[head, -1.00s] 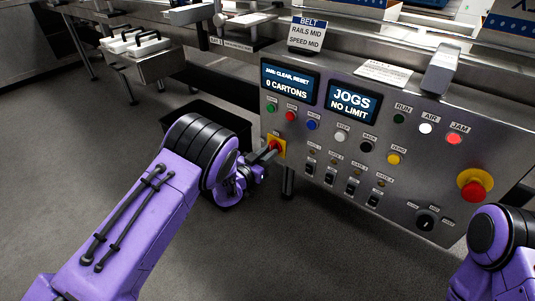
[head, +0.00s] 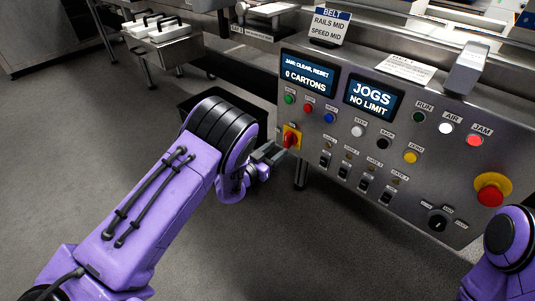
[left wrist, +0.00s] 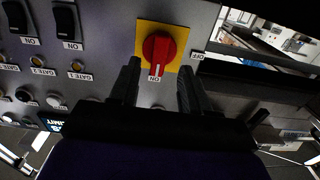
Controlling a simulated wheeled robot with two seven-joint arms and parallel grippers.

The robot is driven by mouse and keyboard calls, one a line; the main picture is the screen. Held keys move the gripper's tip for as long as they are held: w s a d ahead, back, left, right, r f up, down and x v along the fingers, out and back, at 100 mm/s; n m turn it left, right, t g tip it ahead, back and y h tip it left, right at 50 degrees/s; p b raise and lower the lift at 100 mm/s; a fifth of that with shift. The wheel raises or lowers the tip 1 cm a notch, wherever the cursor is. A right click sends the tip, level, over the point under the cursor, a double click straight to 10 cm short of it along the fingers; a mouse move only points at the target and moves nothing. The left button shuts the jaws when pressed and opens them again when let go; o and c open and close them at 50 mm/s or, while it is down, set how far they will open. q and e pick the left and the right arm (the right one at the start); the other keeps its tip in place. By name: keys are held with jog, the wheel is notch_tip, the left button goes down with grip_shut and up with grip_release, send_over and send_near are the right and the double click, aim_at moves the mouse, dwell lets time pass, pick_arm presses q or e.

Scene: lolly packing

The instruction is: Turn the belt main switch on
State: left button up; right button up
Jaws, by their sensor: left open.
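The belt main switch is a red rotary knob (head: 290,139) on a yellow plate, low at the left end of the control panel. The knob (left wrist: 158,48) also shows in the left wrist view, where its white mark points at the ON label (left wrist: 155,78); the OFF label (left wrist: 196,56) is to the side. My left gripper (head: 276,154) is open in front of the switch, slightly lower left of it. In the left wrist view its fingers (left wrist: 160,88) are apart and empty, short of the knob. My right gripper is out of view; only part of that arm shows.
The steel panel (head: 330,140) carries several buttons, black rocker switches (head: 364,184), two lit displays and a red emergency button (head: 490,195). A dark bin (head: 205,100) stands behind my left arm. The floor in front is clear.

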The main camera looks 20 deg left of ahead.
pick_arm(q)
jog(key=v, duration=0.6)
jog(key=shift+s+p, duration=0.2)
jog(key=shift+p, duration=0.25)
jog(key=s+a+f+n+g+y, duration=0.3)
jog(key=s+f+y, duration=0.1)
jog(key=s+f, duration=0.2)
jog(key=s+a+f+n+g+y, duration=0.3)
jog(key=s+a+f, duration=0.1)
jog(key=s+f, duration=0.2)
jog(key=s+f+n+g+y, duration=0.1)
jog(key=s+f+n+g, duration=0.2)
jog(key=s, duration=0.9)
jog(key=s+f+n+g+y, duration=0.2)
jog(key=s+f+g, duration=0.25)
jog(key=s, duration=0.65)
notch_tip(320, 180, up, 30)
jog(key=p, duration=2.9)
jog(key=shift+s+f, duration=0.2)
jog(key=shift+s, duration=0.15)
